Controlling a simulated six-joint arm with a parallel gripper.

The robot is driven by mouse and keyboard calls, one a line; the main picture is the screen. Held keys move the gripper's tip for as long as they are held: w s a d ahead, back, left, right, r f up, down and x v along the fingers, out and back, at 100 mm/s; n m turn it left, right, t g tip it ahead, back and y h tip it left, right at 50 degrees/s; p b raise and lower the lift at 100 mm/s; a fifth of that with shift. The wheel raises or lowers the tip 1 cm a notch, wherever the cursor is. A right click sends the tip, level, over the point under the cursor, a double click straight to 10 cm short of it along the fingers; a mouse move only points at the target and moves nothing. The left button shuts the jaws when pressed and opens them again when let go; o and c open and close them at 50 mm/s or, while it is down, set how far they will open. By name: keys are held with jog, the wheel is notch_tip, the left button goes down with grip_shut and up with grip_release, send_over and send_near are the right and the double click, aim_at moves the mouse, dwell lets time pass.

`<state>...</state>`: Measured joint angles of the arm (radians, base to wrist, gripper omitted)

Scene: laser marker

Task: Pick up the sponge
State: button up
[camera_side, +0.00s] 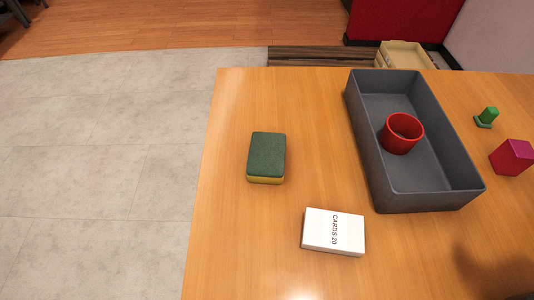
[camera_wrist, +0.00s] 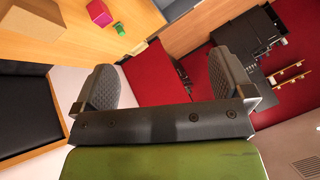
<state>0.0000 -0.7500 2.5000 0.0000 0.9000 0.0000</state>
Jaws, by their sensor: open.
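The sponge (camera_side: 267,157) lies flat on the left part of the table in the side view, dark green on top and yellow below. Nothing touches it. My gripper (camera_wrist: 170,82) shows in the wrist view with its two grey textured fingers wide apart and nothing between them. It points away over the table's edge, and the sponge is not in the wrist view. The side view does not show my gripper, only a dark shadow at the lower right.
A grey bin (camera_side: 422,199) holding a red cup (camera_side: 402,134) stands right of the sponge. A white card box (camera_side: 333,232) lies in front. A magenta cube (camera_side: 512,157) and a green piece (camera_side: 488,117) are at the right. The table (camera_side: 225,230) is bare around the sponge.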

jog(key=shift+w, duration=0.1)
jog(key=w+a+r+n+g, duration=0.1)
jog(key=w+a+r+g, duration=0.1)
jog(key=w+a, duration=0.6)
jog(key=n+h, duration=0.2)
send_over(266, 167)
jog(key=s, duration=0.2)
jog(key=shift+g, duration=0.4)
notch_tip(266, 167, down, 27)
jog(key=shift+r, duration=0.1)
jog(key=shift+x, duration=2.8)
